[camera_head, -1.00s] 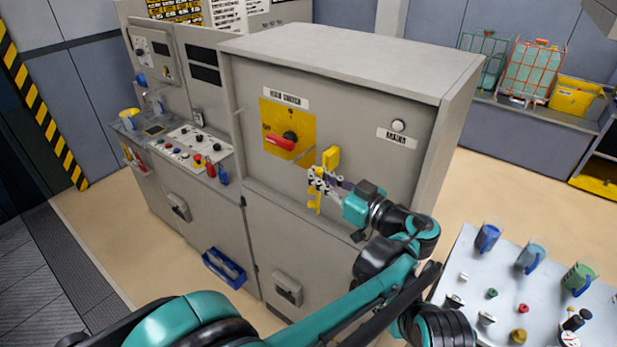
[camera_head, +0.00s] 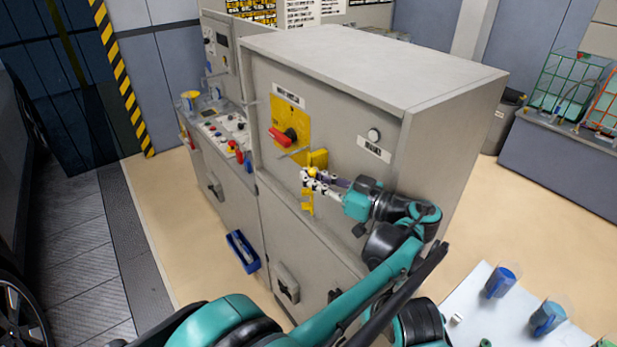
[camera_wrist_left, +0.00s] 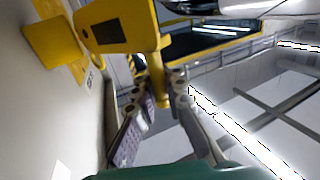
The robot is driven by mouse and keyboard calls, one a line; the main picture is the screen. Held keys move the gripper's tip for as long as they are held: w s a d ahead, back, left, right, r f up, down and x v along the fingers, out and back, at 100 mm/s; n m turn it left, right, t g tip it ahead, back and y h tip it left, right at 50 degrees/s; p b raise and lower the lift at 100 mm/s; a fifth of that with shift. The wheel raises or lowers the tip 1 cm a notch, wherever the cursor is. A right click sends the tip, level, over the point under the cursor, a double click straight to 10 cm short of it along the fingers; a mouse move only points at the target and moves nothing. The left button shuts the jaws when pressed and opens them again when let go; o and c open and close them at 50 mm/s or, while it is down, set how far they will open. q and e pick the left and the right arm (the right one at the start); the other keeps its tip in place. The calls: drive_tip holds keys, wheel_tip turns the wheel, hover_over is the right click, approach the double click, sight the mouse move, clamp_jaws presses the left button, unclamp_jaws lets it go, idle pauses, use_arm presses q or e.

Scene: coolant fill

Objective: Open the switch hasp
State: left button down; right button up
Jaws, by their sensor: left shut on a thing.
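The rotary switch with a red handle (camera_head: 281,137) sits on a yellow plate (camera_head: 291,115) on the front of the grey cabinet. A yellow block (camera_head: 318,158) shows below and right of it, and a yellow hooked piece (camera_head: 307,204) hangs lower down. I take these as parts of the hasp. My left gripper (camera_head: 309,182) is beside them. In the left wrist view its fingers are shut on the yellow stem (camera_wrist_left: 155,72) under the block (camera_wrist_left: 105,25). The fingers partly hide the hasp, and whether its jaws are parted cannot be told. My right gripper is out of view.
The grey cabinet (camera_head: 370,60) stands close in front of my left arm. A blue tray (camera_head: 243,251) hangs low on its front. A pale table (camera_head: 478,310) with blue jugs stands at the lower right.

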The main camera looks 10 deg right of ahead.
use_arm(q)
drive_tip(key=shift+s+a+f, duration=0.1)
drive_tip(key=c, duration=1.9)
unclamp_jaws()
drive_tip(key=o, duration=0.3)
drive_tip(key=shift+s, duration=0.1)
drive_tip(key=shift+o, duration=0.2)
drive_tip(key=shift+r, duration=0.3)
wheel_tip(320, 180, up, 10)
drive_tip(key=shift+f, duration=0.15)
